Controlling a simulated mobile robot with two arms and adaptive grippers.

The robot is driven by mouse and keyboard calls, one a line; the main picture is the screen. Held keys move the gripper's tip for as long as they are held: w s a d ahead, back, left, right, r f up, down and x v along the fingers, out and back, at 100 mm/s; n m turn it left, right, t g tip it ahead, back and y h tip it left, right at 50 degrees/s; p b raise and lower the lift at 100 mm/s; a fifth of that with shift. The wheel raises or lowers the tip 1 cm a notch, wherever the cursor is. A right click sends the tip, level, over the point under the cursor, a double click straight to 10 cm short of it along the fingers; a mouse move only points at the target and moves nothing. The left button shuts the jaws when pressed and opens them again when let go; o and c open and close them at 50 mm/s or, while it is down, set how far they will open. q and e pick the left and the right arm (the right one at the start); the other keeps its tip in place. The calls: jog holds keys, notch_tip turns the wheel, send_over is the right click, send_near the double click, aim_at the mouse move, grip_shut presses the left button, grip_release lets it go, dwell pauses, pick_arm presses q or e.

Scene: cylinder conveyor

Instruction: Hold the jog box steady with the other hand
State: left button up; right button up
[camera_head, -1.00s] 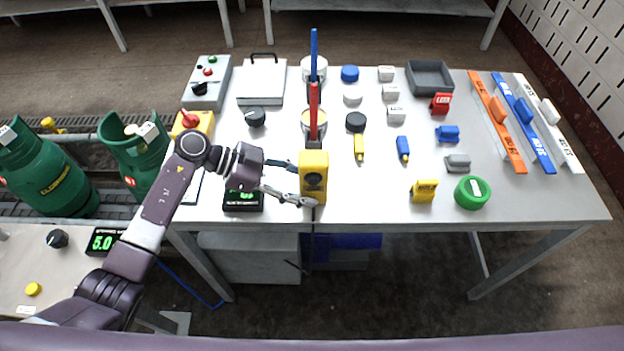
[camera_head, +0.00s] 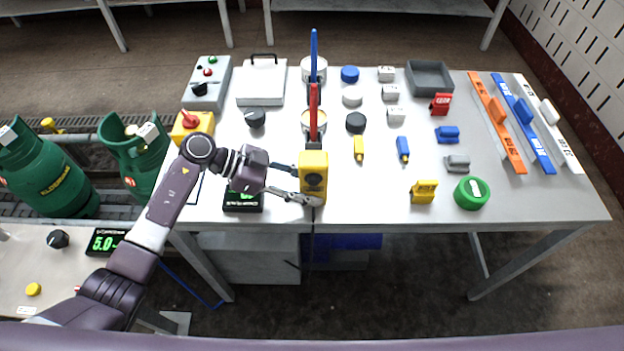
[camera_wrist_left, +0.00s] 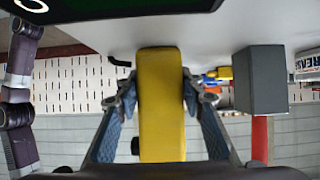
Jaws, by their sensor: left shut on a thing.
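The jog box is a yellow upright box (camera_head: 313,180) with dark round controls on its face, at the front edge of the table in the head view. My left gripper (camera_head: 306,198) reaches it from the left and is shut on its lower part. In the left wrist view the yellow jog box (camera_wrist_left: 161,100) stands between the two fingers of my left gripper (camera_wrist_left: 160,115), with a finger against each side. My right gripper is not in view.
The grey table (camera_head: 370,205) carries a black display (camera_head: 243,200) left of the jog box. Behind the box stand a red upright (camera_head: 314,108) and a blue one (camera_head: 314,55).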

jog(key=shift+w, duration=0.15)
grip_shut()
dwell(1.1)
